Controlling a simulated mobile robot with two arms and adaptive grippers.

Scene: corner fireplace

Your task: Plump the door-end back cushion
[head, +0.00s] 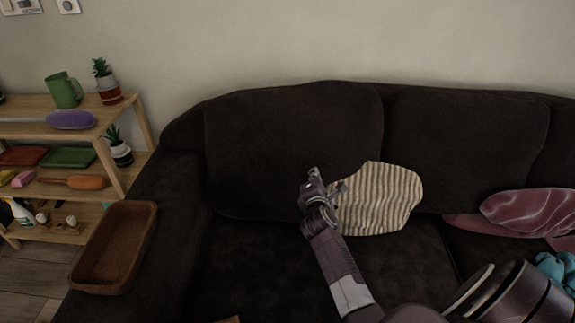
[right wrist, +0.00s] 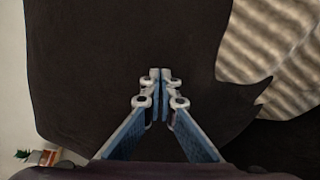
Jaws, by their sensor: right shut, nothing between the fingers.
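The dark sofa has a wide back cushion (head: 285,130) at its left end and another back cushion (head: 465,140) to the right of it. No door shows, so I cannot tell from the view which end is the door end. My right gripper (head: 312,176) is in front of the lower part of the left back cushion, shut and empty. In the right wrist view its fingertips (right wrist: 160,74) are together before the dark cushion (right wrist: 110,50). I cannot tell whether they touch it. My left gripper is not in view.
A striped pillow (head: 385,200) leans just right of my right gripper. A burgundy pillow (head: 530,212) and a teal cloth (head: 557,268) lie farther right. A brown tray (head: 115,245) rests on the left armrest. A wooden shelf (head: 140,120) with several items stands at the left.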

